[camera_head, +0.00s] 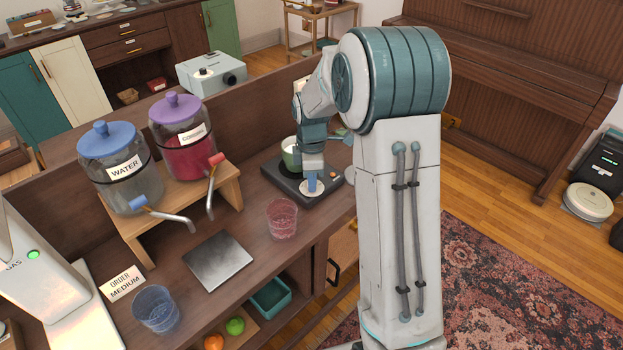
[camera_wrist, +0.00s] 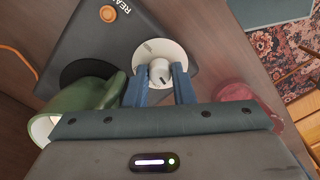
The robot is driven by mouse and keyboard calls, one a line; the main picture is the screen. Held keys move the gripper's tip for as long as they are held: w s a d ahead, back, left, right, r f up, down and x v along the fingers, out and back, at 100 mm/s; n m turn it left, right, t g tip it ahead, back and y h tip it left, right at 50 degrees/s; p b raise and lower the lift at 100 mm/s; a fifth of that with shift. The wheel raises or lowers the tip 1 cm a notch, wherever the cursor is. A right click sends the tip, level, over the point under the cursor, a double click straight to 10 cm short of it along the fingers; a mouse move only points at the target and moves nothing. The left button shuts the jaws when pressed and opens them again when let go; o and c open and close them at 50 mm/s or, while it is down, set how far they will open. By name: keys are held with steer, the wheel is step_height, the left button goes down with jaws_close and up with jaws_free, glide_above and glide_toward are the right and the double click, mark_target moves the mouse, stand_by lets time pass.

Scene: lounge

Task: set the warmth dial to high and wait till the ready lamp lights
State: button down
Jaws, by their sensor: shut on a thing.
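The warmth dial (camera_wrist: 159,58) is a white disc with a pale knob on the dark warmer (camera_head: 274,182). A dark mark shows on the knob, but I cannot read which setting it points to. My gripper (camera_wrist: 160,75) is shut on the knob, with its blue fingers on either side; in the head view the gripper (camera_head: 312,182) reaches down to the dial. The ready lamp (camera_wrist: 108,14) is a round orange spot beside a partly cut-off label; I cannot tell whether it is lit. A green mug (camera_wrist: 85,105) stands on the warmer's round plate.
A red-tinted glass (camera_head: 282,220) stands in front of the warmer. A grey square plate (camera_head: 217,262), a blue glass (camera_head: 156,308) and an order card (camera_head: 122,284) lie further left. Water (camera_head: 118,180) and red drink (camera_head: 186,148) dispensers stand on a wooden riser.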

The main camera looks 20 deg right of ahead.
steer(key=m, duration=0.4)
steer(key=shift+m+b, duration=0.3)
steer(key=m, duration=0.4)
steer(key=shift+m, duration=0.3)
steer(key=m, duration=0.4)
steer(key=shift+m+b, duration=0.3)
steer(key=shift+b, duration=0.05)
steer(key=m, duration=0.9)
steer(key=shift+p, duration=0.3)
steer(key=m+p, duration=0.1)
steer(key=m, duration=0.3)
steer(key=shift+r+m, duration=0.1)
steer(key=shift+m, duration=0.2)
steer(key=m+p, duration=0.1)
steer(key=m, duration=0.3)
steer(key=shift+p, duration=0.35)
steer(key=m+p, duration=0.1)
steer(key=m, duration=0.3)
steer(key=shift+m+p, duration=0.3)
steer(key=shift+p, duration=0.1)
